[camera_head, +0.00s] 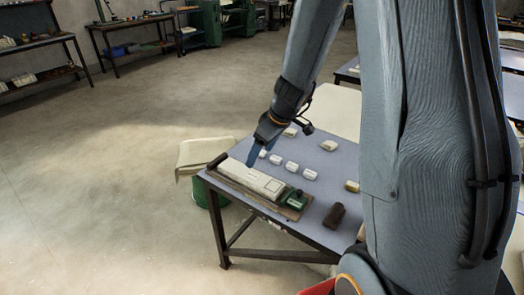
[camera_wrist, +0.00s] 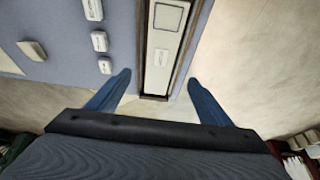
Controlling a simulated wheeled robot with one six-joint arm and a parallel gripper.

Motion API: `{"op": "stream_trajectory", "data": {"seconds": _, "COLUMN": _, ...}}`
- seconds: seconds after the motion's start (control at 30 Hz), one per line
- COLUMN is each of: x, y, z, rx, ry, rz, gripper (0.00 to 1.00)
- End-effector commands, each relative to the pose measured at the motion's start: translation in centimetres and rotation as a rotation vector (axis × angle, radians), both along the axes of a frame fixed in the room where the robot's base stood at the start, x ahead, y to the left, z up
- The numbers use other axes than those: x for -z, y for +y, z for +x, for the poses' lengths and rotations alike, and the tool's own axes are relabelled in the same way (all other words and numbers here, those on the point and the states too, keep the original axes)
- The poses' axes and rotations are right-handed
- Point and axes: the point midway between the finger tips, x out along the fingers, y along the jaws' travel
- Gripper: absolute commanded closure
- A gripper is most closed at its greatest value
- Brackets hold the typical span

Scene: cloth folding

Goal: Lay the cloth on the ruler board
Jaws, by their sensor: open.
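The ruler board (camera_head: 229,186) is a long, narrow brown-framed board along the table's near-left edge. A flat cream strip (camera_head: 255,178) with an outlined rectangle lies along it; I cannot tell whether this is folded cloth or the board's own face. A loose cream cloth (camera_head: 203,153) drapes over a green bin beyond the table's left edge. My gripper (camera_head: 258,158) points down above the far side of the board. In the wrist view, my gripper (camera_wrist: 158,77) has its blue fingers spread, on either side of the strip's end (camera_wrist: 162,52), holding nothing.
The grey-blue table (camera_head: 325,172) bears several small white blocks (camera_head: 292,167), a green device (camera_head: 294,200) at the board's right end and a dark brown cylinder (camera_head: 334,215). The green bin (camera_head: 201,193) stands beside the table. Open floor lies to the left.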

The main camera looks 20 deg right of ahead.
Motion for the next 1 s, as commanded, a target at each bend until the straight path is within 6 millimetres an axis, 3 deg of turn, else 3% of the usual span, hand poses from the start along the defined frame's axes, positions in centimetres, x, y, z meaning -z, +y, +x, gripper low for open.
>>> {"op": "stream_trajectory", "data": {"seconds": 0.17, "x": -0.9, "y": 0.2, "z": -0.9, "rx": 0.013, "ry": 0.014, "rz": 0.003, "gripper": 0.27}}
{"op": "stream_trajectory", "data": {"seconds": 0.27, "x": -1.5, "y": 1.0, "z": -2.8, "rx": 0.054, "ry": 0.054, "rz": 0.012, "gripper": 0.27}}
{"op": "stream_trajectory", "data": {"seconds": 0.5, "x": -3.2, "y": 3.2, "z": -11.3, "rx": 0.266, "ry": 0.217, "rz": -0.001, "gripper": 0.27}}
{"op": "stream_trajectory", "data": {"seconds": 0.7, "x": -4.0, "y": 3.3, "z": -17.9, "rx": 0.465, "ry": 0.305, "rz": -0.058, "gripper": 0.27}}
{"op": "stream_trajectory", "data": {"seconds": 0.83, "x": -4.3, "y": 2.9, "z": -20.4, "rx": 0.558, "ry": 0.325, "rz": -0.089, "gripper": 0.27}}
{"op": "stream_trajectory", "data": {"seconds": 1.0, "x": -4.4, "y": 2.7, "z": -21.7, "rx": 0.612, "ry": 0.330, "rz": -0.107, "gripper": 0.27}}
